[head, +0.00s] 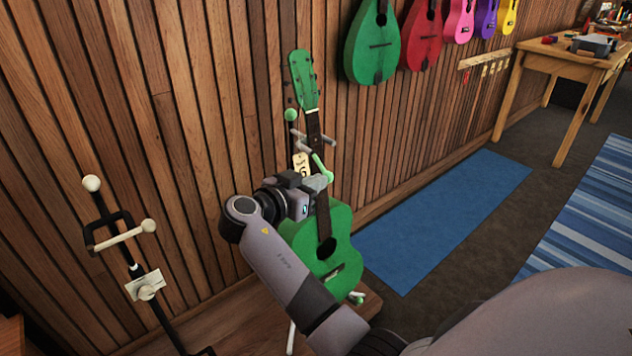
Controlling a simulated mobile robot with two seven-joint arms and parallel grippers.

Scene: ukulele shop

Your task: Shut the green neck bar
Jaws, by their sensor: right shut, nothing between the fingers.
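A green ukulele (329,243) stands upright on a stand against the slatted wall, its neck running up through a grey yoke (299,139). A green ball (291,115) tops the stand's post left of the neck. The green neck bar (320,164) is a short rod with a ball end, slanting down to the right near the front of the neck. I cannot tell whether it spans the yoke. My right gripper (321,183) is shut and empty, close beside the bar's lower end; contact is unclear. It hides part of the ukulele's upper body and neck. My left gripper is not in view.
A second stand (134,268) with a white bar and white balls is at the left. A paper tag (301,164) hangs by the neck. Several coloured ukuleles hang on the wall.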

